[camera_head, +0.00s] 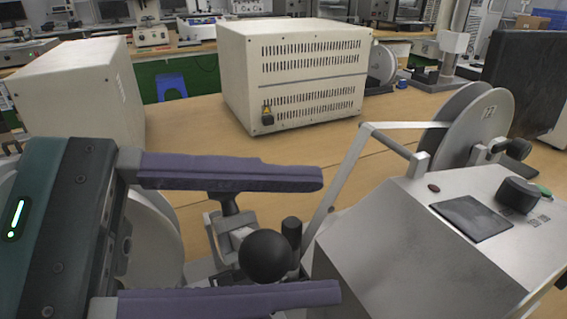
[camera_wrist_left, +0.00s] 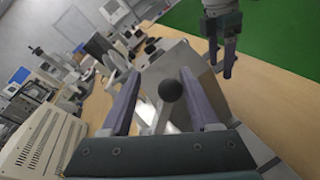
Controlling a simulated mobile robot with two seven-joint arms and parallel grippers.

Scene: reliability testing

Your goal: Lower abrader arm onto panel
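The abrader (camera_head: 395,245) is a grey metal machine with a sloped front and pale discs (camera_head: 480,130) at its back right. A thin bent metal arm (camera_head: 350,165) runs from its upper bracket down to the left. A round black knob (camera_head: 265,256) sits in front of a metal clamp-like part. My left gripper (camera_head: 331,236) is open, one purple finger above and one below the knob in the picture. In the left wrist view the knob (camera_wrist_left: 170,90) lies between its spread fingers, with no clear contact. My right gripper (camera_wrist_left: 221,71) is open and empty beyond the abrader. The panel cannot be made out.
A large vented cream box (camera_head: 290,75) stands behind on the wooden table (camera_head: 190,120), and another pale box (camera_head: 75,90) stands at the left. A control face with a dark screen (camera_head: 470,218) and black dial (camera_head: 518,195) is at the right. Bare tabletop lies between the boxes.

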